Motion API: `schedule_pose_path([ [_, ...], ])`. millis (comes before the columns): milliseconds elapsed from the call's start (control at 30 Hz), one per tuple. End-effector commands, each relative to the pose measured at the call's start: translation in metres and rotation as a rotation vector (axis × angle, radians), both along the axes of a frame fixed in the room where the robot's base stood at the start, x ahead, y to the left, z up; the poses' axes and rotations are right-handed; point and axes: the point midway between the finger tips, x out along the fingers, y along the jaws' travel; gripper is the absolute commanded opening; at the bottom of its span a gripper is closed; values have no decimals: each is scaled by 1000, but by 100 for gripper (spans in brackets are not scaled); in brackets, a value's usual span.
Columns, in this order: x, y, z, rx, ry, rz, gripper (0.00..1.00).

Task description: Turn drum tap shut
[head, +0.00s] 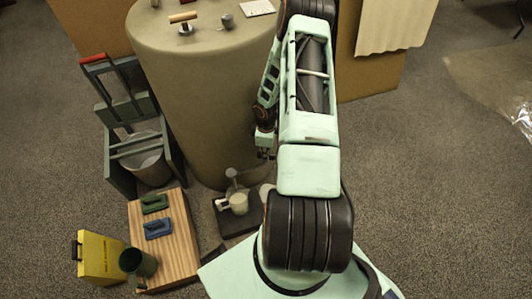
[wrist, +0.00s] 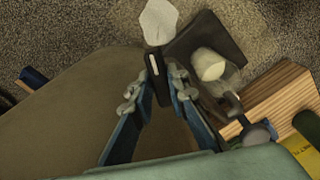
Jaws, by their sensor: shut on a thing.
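The drum (head: 200,90) is a large tan cylinder standing on the carpet; its curved side also fills the lower left of the wrist view (wrist: 60,120). My gripper (head: 265,153) is low at the drum's front right side. In the wrist view my gripper (wrist: 157,90) is shut on a dark piece with a white stripe (wrist: 155,68), which looks like the tap's handle. The tap's body and outlet are hidden by the fingers and drum, so I cannot tell how far it is turned. A pale jug (head: 239,203) stands close by on a dark mat (head: 238,225).
A wooden board (head: 178,240) with green and blue blocks lies left of the mat. A white piece (wrist: 158,22) lies by the mat.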

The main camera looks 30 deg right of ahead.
Motion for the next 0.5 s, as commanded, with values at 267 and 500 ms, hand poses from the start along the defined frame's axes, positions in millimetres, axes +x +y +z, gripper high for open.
schedule_pose_path([
  [267, -1, -1, 0, -1, 2, 244, 0],
  [500, -1, -1, 0, -1, 2, 401, 0],
])
